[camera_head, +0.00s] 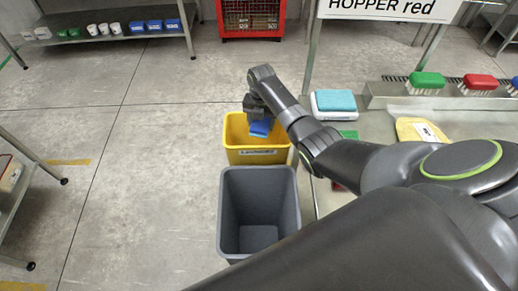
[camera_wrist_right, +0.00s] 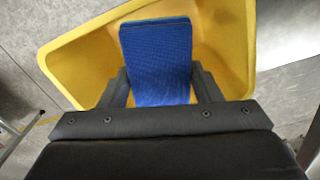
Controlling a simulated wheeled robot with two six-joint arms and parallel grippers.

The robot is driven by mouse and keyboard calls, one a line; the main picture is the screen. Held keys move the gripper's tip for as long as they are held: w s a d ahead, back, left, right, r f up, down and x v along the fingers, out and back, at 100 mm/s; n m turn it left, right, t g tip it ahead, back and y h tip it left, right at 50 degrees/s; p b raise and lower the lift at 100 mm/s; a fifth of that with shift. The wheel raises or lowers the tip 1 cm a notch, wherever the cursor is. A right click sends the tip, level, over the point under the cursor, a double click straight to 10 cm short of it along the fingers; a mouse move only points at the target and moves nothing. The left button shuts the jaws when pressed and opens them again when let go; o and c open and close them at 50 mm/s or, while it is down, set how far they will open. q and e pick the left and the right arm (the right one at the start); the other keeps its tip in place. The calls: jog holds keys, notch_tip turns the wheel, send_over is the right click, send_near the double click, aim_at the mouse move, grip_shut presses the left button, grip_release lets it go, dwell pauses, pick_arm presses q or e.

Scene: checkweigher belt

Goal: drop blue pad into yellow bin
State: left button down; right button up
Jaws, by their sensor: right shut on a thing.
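The blue pad (camera_head: 261,128) is held by my right gripper (camera_head: 258,112) over the mouth of the yellow bin (camera_head: 257,158). In the right wrist view the pad (camera_wrist_right: 157,62) sits between the two dark fingers of the gripper (camera_wrist_right: 160,88), with the yellow bin's wall (camera_wrist_right: 85,62) around it. The gripper is shut on the pad. The bin stands on the floor and has a label on its front. Its floor is mostly hidden. My left gripper does not show.
An empty grey bin (camera_head: 258,240) stands in front of the yellow one. To the right is a bench with a teal pad on a white scale (camera_head: 333,111), green and red brushes (camera_head: 427,81) and a yellow packet (camera_head: 421,130). Open floor lies to the left.

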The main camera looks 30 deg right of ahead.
jog(key=o, duration=1)
jog(key=shift+r+p, duration=1.4)
jog(key=shift+r, duration=7.35)
